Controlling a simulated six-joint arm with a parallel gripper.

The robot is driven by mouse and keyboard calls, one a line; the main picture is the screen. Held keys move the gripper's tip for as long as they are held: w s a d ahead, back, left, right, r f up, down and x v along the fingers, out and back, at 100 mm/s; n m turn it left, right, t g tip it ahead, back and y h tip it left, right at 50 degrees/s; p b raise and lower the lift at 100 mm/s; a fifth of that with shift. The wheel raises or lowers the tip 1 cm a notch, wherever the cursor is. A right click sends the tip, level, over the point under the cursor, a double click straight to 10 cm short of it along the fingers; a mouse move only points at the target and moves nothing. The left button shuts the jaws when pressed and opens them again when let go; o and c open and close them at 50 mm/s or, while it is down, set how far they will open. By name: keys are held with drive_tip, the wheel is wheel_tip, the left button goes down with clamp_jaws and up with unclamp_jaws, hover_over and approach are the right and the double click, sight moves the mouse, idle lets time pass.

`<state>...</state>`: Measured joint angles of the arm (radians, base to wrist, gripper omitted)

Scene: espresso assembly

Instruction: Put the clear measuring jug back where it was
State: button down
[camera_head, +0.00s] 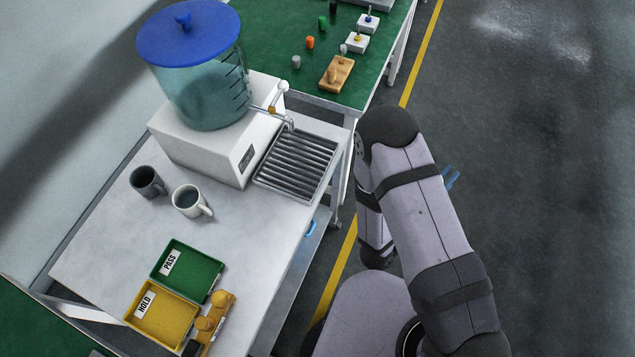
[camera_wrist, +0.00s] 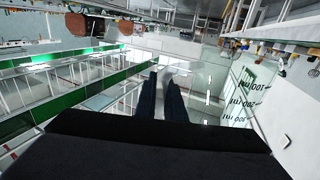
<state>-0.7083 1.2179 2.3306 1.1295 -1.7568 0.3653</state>
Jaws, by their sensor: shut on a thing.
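The clear measuring jug (camera_wrist: 240,95) shows in the wrist view as a see-through wall with dark volume marks, right of my fingers. My gripper (camera_wrist: 163,80) is shut on the jug, with its two dark blue fingers close together; the exact contact is hard to make out through the clear wall. The wrist picture looks upside down, and I cannot tell whether the jug is tilted. In the head view my arm hides most of the gripper and the jug. Only small blue parts (camera_head: 452,178) show past the arm, over the floor.
The white table holds a blue-lidded dispenser (camera_head: 205,85), a drip grate (camera_head: 297,163), a dark mug (camera_head: 147,182), a white mug (camera_head: 190,201), a green PASS tray (camera_head: 193,270) and a yellow HOLD tray (camera_head: 165,315). Behind is a green-topped table (camera_head: 275,30) with small parts. Bare tabletop lies mid-table.

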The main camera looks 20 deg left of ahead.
drive_tip(key=w+a+r+n+t+y+b, duration=0.1)
drive_tip(key=w+a+r+n+y+b, duration=0.15)
drive_tip(key=w+a+y, duration=0.45)
drive_tip(key=w+a+r+n+y+b, duration=0.2)
drive_tip(key=w+a+r+n+y, duration=0.15)
drive_tip(key=a, duration=0.75)
drive_tip(key=s+a+r+n+g+y+b, duration=0.45)
drive_tip(key=a+r+n+y, duration=0.35)
drive_tip(key=a+r, duration=0.5)
drive_tip(key=s+a+f+n+g+y, duration=0.2)
drive_tip(key=s+a+n+g+y, duration=0.35)
drive_tip(key=s+a+g, duration=0.3)
drive_tip(key=s+a+f+n+g+p, duration=0.1)
drive_tip(key=s+f+n+g+p, duration=0.3)
drive_tip(key=s+f+g, duration=0.65)
drive_tip(key=shift+s+a+f+n+t+b, duration=0.15)
drive_tip(key=shift+s+f+t, duration=0.35)
drive_tip(key=shift+f, duration=1.25)
drive_tip(key=shift+s+d+f+n+t+b, duration=0.1)
drive_tip(key=shift+s+f+n+t, duration=0.15)
drive_tip(key=shift+s+f, duration=0.95)
drive_tip(key=shift+s+a+f+n+t+b, duration=0.1)
drive_tip(key=shift+f+n+t, duration=0.2)
drive_tip(key=shift+f, duration=1.95)
